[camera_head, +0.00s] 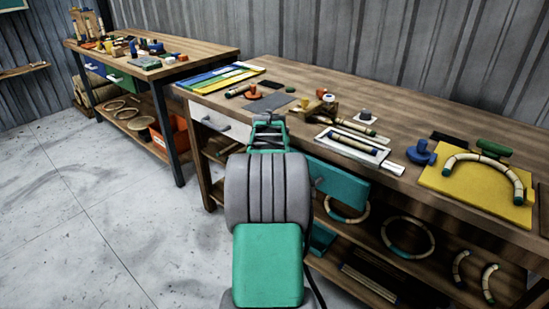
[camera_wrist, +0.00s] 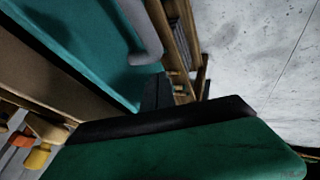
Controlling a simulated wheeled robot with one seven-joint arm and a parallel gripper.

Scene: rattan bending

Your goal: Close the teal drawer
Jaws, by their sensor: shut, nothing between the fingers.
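The teal drawer (camera_head: 340,187) is under the front edge of the near workbench, right of my arm. Its front looks to stand slightly out from the bench, but I cannot tell how far; my arm hides its left part. In the wrist view the teal drawer (camera_wrist: 70,40) fills the upper left, with a grey handle (camera_wrist: 140,35) on its face. My gripper (camera_head: 268,122) is in front of the bench edge, left of the teal drawer. Its green finger with a dark pad fills the bottom of the wrist view (camera_wrist: 160,128). The gripper is shut and empty; I cannot tell whether it touches the drawer.
A white drawer (camera_head: 220,122) is to the left in the same bench. The benchtop holds coloured strips (camera_head: 222,78), a white tray (camera_head: 352,143) and a yellow board (camera_head: 475,190) with a curved rattan piece. Rattan rings (camera_head: 408,237) lie on the lower shelf. The left floor is clear.

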